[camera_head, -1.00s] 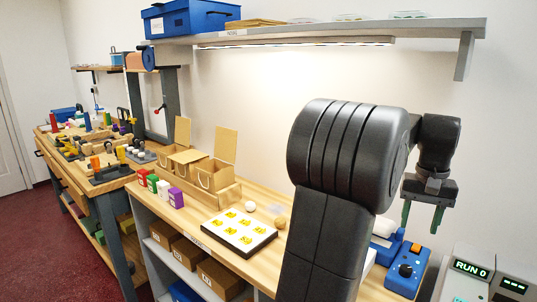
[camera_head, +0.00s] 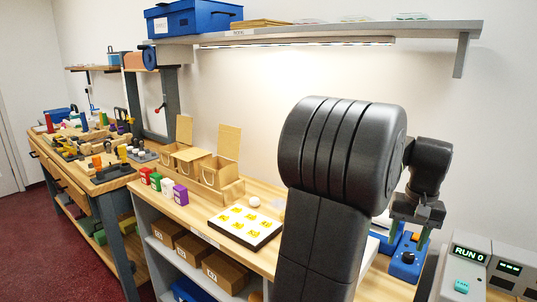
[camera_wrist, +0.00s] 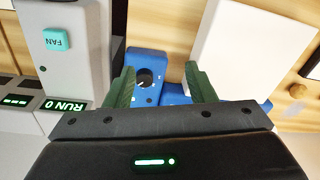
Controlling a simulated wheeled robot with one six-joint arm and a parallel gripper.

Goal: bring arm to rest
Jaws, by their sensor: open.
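My black gripper (camera_head: 408,236) hangs low at the right of the head view, at the end of my bent arm. Its two green fingers stand apart with nothing between them. In the wrist view the open fingers (camera_wrist: 163,75) point toward a blue box with a black knob (camera_wrist: 146,78). The same blue box (camera_head: 404,268) is partly hidden behind my gripper in the head view. My large arm link covers much of the counter's right part.
A grey RUN 0 unit (camera_head: 463,270) stands close on the right. A shelf (camera_head: 350,33) runs above. A tray with yellow-marked swatches (camera_head: 243,226), small colored boxes (camera_head: 163,186) and open cartons (camera_head: 213,172) lie left. A tan round thing (camera_head: 256,296) shows at the bottom edge.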

